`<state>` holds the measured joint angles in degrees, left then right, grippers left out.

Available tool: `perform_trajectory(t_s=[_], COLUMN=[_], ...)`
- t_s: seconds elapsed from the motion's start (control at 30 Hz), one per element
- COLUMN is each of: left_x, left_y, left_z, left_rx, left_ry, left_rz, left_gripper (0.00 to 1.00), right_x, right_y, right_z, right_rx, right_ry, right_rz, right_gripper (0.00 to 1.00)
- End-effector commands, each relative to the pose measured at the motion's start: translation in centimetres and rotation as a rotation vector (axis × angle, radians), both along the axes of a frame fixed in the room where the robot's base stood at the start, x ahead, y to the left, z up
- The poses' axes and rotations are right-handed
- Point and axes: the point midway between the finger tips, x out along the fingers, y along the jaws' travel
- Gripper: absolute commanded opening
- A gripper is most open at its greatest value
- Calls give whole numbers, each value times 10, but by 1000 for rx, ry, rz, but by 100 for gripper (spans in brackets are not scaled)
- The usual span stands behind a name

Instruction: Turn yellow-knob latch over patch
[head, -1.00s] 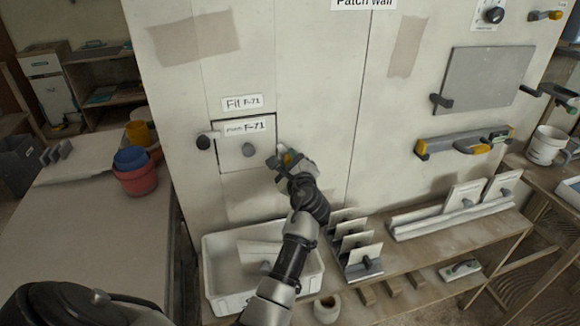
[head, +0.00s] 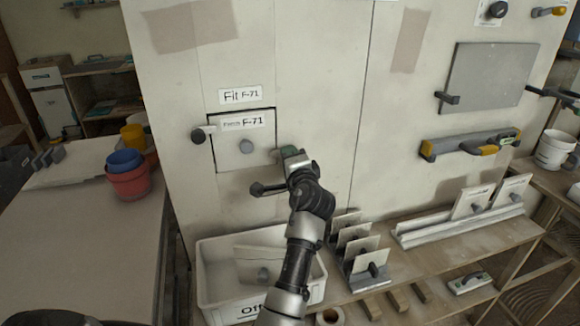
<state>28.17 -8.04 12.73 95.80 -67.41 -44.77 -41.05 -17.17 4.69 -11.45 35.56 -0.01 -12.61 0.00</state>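The patch (head: 230,153), labelled F-71, sits in a square opening in the wall under the "Fit F-71" label (head: 240,95). A grey knob (head: 246,147) is at its middle. A latch with a black knob (head: 198,136) is at its left edge, its pale bar reaching onto the patch. My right gripper (head: 538,108) is at the right edge, fingers apart, partly cut off.
A white bin (head: 215,270) stands below the patch. A rack of small plates (head: 360,262) and a long rail (head: 450,225) lie on the bench. A yellow-ended level (head: 470,146) and grey panel (head: 485,77) are on the wall. Buckets (head: 130,178) stand at left.

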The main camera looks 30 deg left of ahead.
Motion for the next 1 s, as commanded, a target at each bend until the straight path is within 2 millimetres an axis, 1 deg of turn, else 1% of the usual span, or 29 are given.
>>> perform_trajectory(t_s=[0.03, 0.3, 0.87, 0.9, 0.97, 1.0], left_x=[0, 0, 0, 0, 0, 0], left_y=[0, 0, 0, 0, 0, 0], left_z=[-2, 0, 1, 1, 1, 1], left_rx=[-19, -86, -108, -108, -108, -107], left_ry=[-23, -103, -128, -128, -128, -127], left_rz=[0, 0, 0, 0, 0, 0], left_gripper=[9, 9, 9, 34, 44, 50], right_x=[0, 0, 0, 0, 0, 0], right_y=[0, 0, 3, 3, 3, 3], right_z=[-5, -13, -14, -14, -14, -14], right_rx=[0, 0, 3, 3, 3, 4], right_ry=[0, 0, 1, 1, 1, 1], right_rz=[0, -1, -2, -2, -2, -2], right_gripper=[76, 76, 76, 76, 76, 76])
